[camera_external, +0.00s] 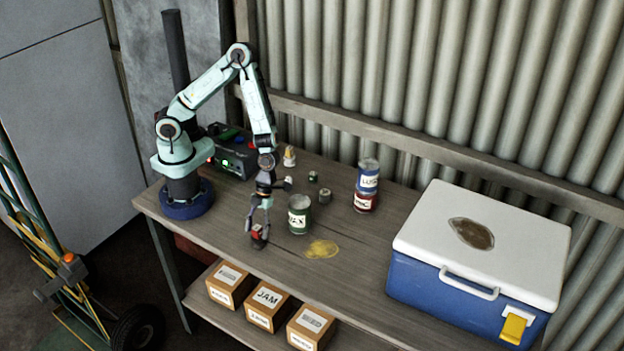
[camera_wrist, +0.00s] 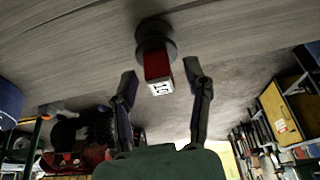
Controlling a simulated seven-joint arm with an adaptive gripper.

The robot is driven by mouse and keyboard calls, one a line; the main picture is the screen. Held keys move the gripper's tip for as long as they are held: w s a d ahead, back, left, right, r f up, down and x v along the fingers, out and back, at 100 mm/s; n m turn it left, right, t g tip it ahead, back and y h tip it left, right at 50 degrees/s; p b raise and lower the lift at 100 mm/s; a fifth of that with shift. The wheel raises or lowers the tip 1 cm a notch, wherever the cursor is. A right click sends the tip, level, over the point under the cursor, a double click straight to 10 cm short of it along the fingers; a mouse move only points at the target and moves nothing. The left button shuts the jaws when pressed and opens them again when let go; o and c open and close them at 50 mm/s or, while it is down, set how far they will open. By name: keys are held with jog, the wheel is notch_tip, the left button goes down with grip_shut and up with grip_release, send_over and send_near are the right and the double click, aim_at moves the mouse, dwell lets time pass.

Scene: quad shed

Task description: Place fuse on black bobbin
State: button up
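The fuse (camera_wrist: 158,72) is a small red block with a white, marked end face. In the wrist view it meets a dark round base, the black bobbin (camera_wrist: 156,32), on the tabletop. It appears to stand on the bobbin, though the contact is partly hidden. My gripper (camera_wrist: 160,76) is open, with a finger on each side of the fuse and a visible gap to each. In the external view my gripper (camera_external: 259,226) points down at the table's front edge, and the red fuse (camera_external: 257,232) shows small between the fingers.
A green can (camera_external: 299,214) stands just right of my gripper, near a yellow stain (camera_external: 322,249). Stacked blue and red cans (camera_external: 367,183) and small parts stand further back. A blue cooler (camera_external: 440,293) fills the right end. Boxes (camera_external: 268,306) sit on the lower shelf.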

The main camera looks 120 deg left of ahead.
jog(key=v, duration=1.1)
jog(key=s+r+n+y, duration=0.2)
jog(key=s+r+n, duration=0.3)
jog(key=s+n, duration=0.3)
jog(key=s+r+n+y, duration=0.3)
jog(key=s+r+n, duration=0.2)
jog(key=s+n, duration=0.4)
jog(key=shift+s+d+r+n, duration=0.2)
jog(key=shift+d+r+n, duration=0.25)
jog(key=shift+n, duration=0.65)
